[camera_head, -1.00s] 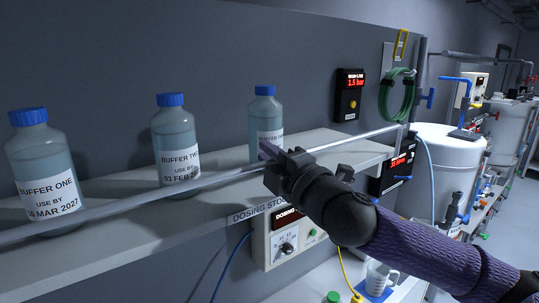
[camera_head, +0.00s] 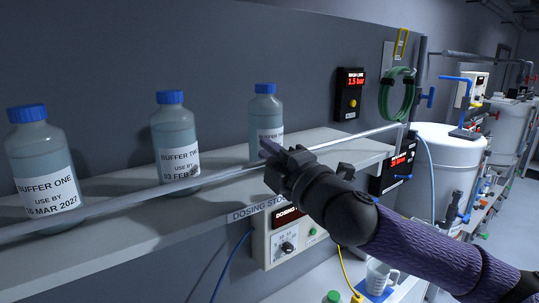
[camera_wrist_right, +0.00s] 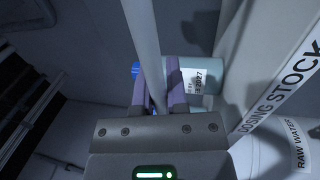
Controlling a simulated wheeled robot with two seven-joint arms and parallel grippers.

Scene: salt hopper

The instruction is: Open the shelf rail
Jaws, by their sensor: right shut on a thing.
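The shelf rail (camera_head: 352,138) is a thin pale metal bar running along the front of the grey shelf (camera_head: 130,238), in front of the bottles. In the right wrist view the rail (camera_wrist_right: 142,35) passes between the purple fingers. My right gripper (camera_head: 271,150) is shut on the rail near the Buffer Three bottle's place, the third bottle (camera_head: 265,112), whose label is partly hidden. My left gripper is not in view.
The Buffer One (camera_head: 42,165) and Buffer Two (camera_head: 175,135) bottles stand upright behind the rail. A dosing box (camera_head: 280,245) hangs below the shelf. A black gauge box (camera_head: 350,95) is on the wall. The shelf's right end is bare.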

